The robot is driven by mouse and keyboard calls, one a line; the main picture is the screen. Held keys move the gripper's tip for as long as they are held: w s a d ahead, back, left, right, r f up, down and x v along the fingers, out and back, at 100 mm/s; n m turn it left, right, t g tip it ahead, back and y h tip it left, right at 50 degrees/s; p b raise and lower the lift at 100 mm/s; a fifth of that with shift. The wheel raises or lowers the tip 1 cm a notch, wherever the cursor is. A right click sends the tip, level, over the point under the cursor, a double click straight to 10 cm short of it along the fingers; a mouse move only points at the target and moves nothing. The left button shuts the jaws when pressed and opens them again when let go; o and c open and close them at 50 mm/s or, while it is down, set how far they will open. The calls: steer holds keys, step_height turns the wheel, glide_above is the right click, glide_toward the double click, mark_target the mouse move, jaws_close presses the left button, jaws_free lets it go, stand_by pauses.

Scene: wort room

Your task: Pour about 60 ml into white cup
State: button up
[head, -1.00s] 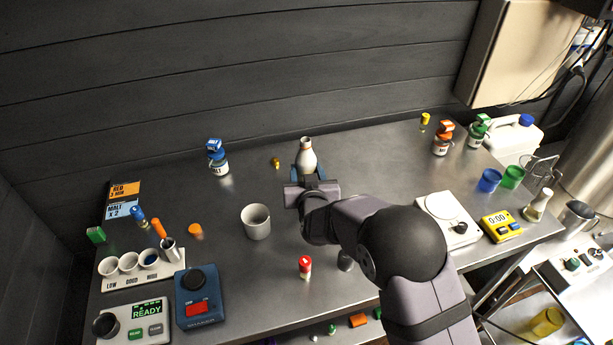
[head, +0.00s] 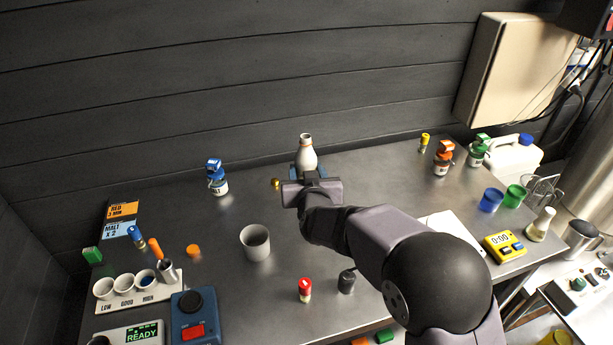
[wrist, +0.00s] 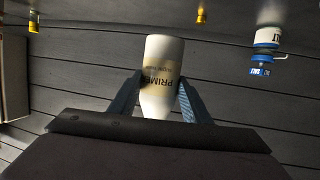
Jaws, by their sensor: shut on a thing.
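My gripper (head: 306,172) is shut on a white bottle (head: 305,150) with a narrow neck. In the wrist view, which is upside down, the blue fingers press both sides of the bottle (wrist: 162,75), and its tan label reads "PRIME". The bottle is about upright and appears lifted clear of the table. The white cup (head: 255,243) stands upright on the table, nearer the camera and a little left of the bottle. Its inside looks empty, with no liquid visible. The bottle's contents are hidden.
A red-capped vial (head: 305,289) and a dark cylinder (head: 346,281) stand right of the cup. A blue-capped jar (head: 217,178) is at the back left. A rack of small cups (head: 112,306) stands front left. The table between bottle and cup is clear.

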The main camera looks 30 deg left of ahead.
steer(key=shift+w+r, duration=0.1)
steer(key=shift+r, duration=0.3)
